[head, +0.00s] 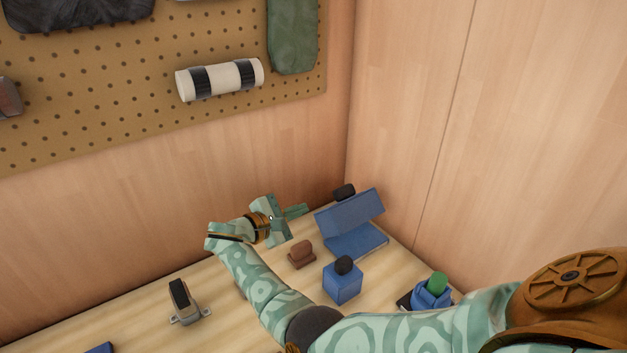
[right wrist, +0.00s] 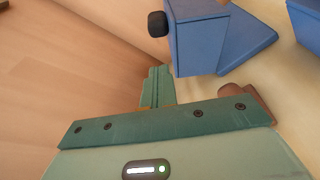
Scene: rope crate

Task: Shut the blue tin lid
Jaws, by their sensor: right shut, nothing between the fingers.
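The blue tin (head: 362,243) stands on the bench near the back corner. Its blue lid (head: 350,211) is raised at a slant above the base, with a black knob (head: 344,191) on it. In the right wrist view the lid (right wrist: 203,42), its knob (right wrist: 157,24) and part of the tin (right wrist: 252,42) show at the top. My right gripper (head: 302,210) is shut and empty, just left of the lid; the fingers (right wrist: 158,86) appear close to the lid's edge, and I cannot tell whether they touch. My left gripper is not in view.
A brown knobbed block (head: 301,255) sits below the right gripper. A blue box with a black knob (head: 342,282) and a blue holder with a green piece (head: 433,292) stand nearer. A grey and black item (head: 186,302) is at left. Walls close the corner behind the tin.

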